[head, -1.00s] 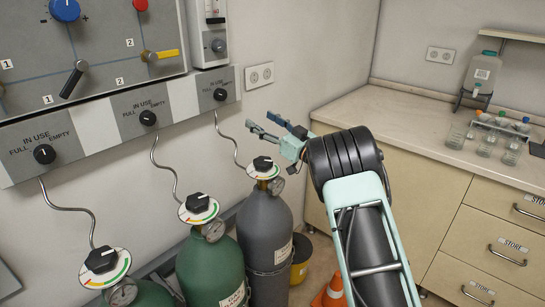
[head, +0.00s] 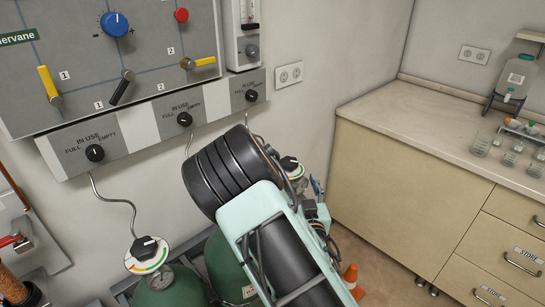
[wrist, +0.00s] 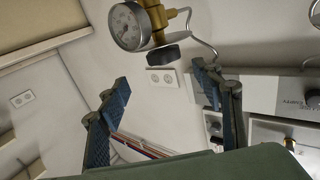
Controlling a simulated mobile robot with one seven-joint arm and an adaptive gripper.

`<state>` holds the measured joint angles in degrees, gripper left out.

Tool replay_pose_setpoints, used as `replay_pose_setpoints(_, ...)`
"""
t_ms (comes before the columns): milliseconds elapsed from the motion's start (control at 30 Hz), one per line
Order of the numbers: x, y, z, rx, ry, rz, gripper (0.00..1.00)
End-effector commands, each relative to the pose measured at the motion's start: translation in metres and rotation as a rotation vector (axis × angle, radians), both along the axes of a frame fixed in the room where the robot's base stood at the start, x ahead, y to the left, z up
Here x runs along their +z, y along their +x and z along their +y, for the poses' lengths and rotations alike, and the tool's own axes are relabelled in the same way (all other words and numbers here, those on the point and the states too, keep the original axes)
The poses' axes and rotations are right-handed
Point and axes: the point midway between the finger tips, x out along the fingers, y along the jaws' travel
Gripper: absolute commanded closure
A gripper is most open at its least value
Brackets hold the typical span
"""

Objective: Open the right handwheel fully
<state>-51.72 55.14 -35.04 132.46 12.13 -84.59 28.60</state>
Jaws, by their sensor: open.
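The right handwheel (head: 291,164) is a black knob with a pale pointer line, on top of the right gas cylinder; in the head view my arm partly covers it. In the wrist view a black knob (wrist: 165,55) shows below a brass valve (wrist: 156,18) with a round gauge (wrist: 131,26), with the picture turned over. It appears between my fingertips but beyond them, not gripped. My gripper (wrist: 160,74) is open, with blue pads wide apart and nothing between them. In the head view it is mostly hidden; a bit of blue finger shows right of the handwheel.
Two other handwheels stand left: one (head: 145,247) is visible, the middle one is hidden behind my arm. The wall panel (head: 120,50) with knobs is behind. The counter (head: 425,130) is right, and an orange cone (head: 351,279) stands on the floor.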

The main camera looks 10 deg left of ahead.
Motion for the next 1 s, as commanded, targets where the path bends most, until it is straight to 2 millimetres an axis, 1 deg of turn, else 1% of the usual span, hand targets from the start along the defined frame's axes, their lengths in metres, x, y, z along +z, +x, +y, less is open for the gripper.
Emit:
replay_pose_setpoints(33, 0.001, -0.004, -0.002, 0.001, -0.009, -0.007, 0.40)
replay_pose_setpoints(100, 0.002, -0.006, -0.002, 0.002, -0.010, -0.017, 0.40)
replay_pose_setpoints(167, 0.002, -0.004, -0.001, 0.003, -0.010, -0.021, 0.40)
replay_pose_setpoints(233, 0.002, 0.002, 0.001, 0.003, -0.010, -0.021, 0.40)
replay_pose_setpoints(367, 0.003, 0.021, 0.007, 0.005, -0.009, -0.021, 0.40)
replay_pose_setpoints(600, 0.003, 0.062, 0.018, 0.005, -0.009, -0.021, 0.40)
replay_pose_setpoints(700, 0.002, 0.076, 0.022, 0.005, -0.010, -0.020, 0.40)
replay_pose_setpoints(833, 0.002, 0.089, 0.025, 0.004, -0.008, -0.019, 0.40)
replay_pose_setpoints(1000, 0.001, 0.096, 0.027, 0.004, -0.008, -0.019, 0.40)
